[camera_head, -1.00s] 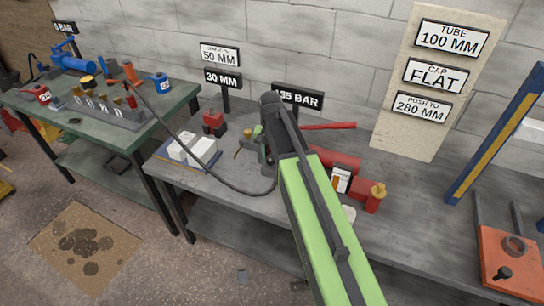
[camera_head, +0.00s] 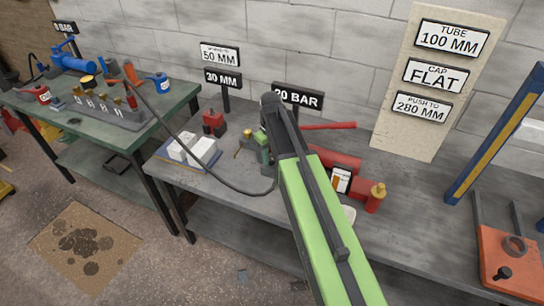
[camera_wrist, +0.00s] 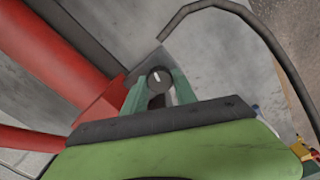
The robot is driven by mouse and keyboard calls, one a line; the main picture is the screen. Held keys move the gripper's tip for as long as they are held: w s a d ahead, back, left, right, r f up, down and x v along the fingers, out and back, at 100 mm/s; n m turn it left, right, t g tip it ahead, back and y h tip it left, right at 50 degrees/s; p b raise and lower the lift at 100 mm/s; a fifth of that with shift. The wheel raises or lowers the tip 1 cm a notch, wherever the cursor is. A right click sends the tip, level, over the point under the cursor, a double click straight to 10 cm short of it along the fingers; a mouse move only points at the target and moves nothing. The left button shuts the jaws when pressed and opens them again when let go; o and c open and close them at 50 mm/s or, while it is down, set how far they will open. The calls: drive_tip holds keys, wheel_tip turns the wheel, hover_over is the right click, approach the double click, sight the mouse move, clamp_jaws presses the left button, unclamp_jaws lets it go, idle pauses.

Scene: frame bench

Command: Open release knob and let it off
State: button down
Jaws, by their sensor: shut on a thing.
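The release knob (camera_wrist: 158,77) shows in the wrist view as a dark round knob with a white mark on its face. My gripper (camera_wrist: 159,86) has its two green fingers on either side of the knob and is shut on it. In the head view my arm covers most of the knob's place on the grey bench, beside the red pump (camera_head: 340,160). The sign (camera_head: 298,97) behind it reads 20 BAR.
A long red handle (camera_head: 330,126) sticks out right of my arm. A dark hose (camera_head: 228,187) loops across the bench front to the green bench (camera_head: 165,107) at left.

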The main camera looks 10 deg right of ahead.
sight(271, 159)
drive_tip(key=shift+s+n, duration=0.15)
drive_tip(key=shift+n, duration=0.45)
drive_tip(key=c, duration=1)
unclamp_jaws()
wheel_tip(271, 159, up, 18)
drive_tip(key=p, duration=1.7)
drive_tip(key=shift+f+p, duration=0.2)
drive_tip(key=shift+p, duration=0.1)
drive_tip(key=shift+f, duration=0.1)
drive_tip(key=s+m, duration=0.6)
drive_tip(key=s, duration=0.8)
drive_tip(key=shift+s+f+b, duration=0.25)
drive_tip(key=shift+s+b, duration=0.05)
drive_tip(key=shift+b, duration=0.05)
